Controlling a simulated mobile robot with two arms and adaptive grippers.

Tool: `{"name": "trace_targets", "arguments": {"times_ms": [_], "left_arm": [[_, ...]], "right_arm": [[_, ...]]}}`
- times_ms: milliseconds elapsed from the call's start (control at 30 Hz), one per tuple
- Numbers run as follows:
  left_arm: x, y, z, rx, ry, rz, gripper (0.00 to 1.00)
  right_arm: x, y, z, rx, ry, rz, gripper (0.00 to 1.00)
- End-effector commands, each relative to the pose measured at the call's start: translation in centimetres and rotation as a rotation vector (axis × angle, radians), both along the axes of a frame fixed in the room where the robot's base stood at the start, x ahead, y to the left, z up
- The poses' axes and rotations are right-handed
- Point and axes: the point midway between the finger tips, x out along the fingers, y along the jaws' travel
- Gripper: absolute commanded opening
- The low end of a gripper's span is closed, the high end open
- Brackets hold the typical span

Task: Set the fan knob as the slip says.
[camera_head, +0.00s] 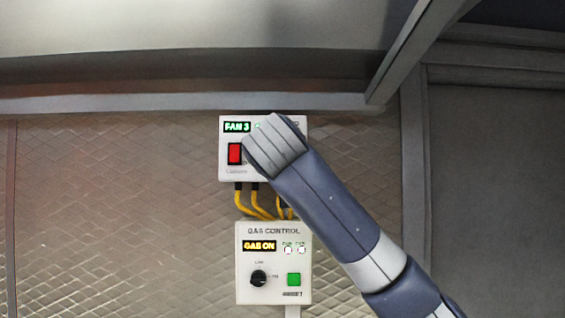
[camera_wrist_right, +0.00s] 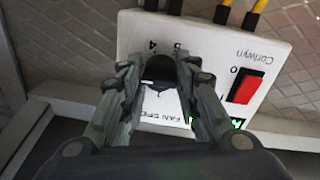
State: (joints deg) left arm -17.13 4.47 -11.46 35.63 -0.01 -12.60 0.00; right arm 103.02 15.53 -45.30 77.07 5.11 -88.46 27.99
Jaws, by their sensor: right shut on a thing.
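The white fan control box (camera_head: 227,176) is on the quilted metal wall, with a green display (camera_head: 237,127) reading FAN 3 and a red rocker switch (camera_head: 235,153). My right arm covers its right part in the head view. In the right wrist view the box appears upside down. There my right gripper (camera_wrist_right: 157,70) is shut on the black fan knob (camera_wrist_right: 160,72), one finger on each side. The digits 4 and 5 show beside the knob; its pointer is hard to read. No slip is in view. My left gripper is not in view.
Below the fan box is a white gas control box (camera_head: 245,292) with a display reading GAS ON, a black knob (camera_head: 259,279) and a green button (camera_head: 294,279). Yellow cables (camera_head: 255,205) run between the boxes. A metal hood edge (camera_head: 180,101) runs above.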

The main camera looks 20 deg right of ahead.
Motion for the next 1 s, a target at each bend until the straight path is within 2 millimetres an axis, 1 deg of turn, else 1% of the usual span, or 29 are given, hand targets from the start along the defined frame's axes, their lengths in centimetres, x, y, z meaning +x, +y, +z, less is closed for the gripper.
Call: {"name": "trace_targets", "arguments": {"times_ms": [33, 200, 600, 800, 1000], "left_arm": [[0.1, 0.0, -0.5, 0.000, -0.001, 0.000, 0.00], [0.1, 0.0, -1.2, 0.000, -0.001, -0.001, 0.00], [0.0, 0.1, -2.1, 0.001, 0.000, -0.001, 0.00], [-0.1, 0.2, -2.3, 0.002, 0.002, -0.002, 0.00], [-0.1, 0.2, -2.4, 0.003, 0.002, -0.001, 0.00]], "right_arm": [[0.0, 0.1, -0.3, -0.036, 0.009, 0.002, 0.06], [0.0, 0.0, -0.2, -0.185, 0.050, 0.001, 0.06], [-0.1, 0.0, -0.1, -0.491, 0.139, 0.001, 0.06], [-0.1, 0.0, 0.0, -0.586, 0.165, 0.002, 0.06], [-0.1, 0.0, 0.0, -0.635, 0.180, 0.003, 0.06]]}}
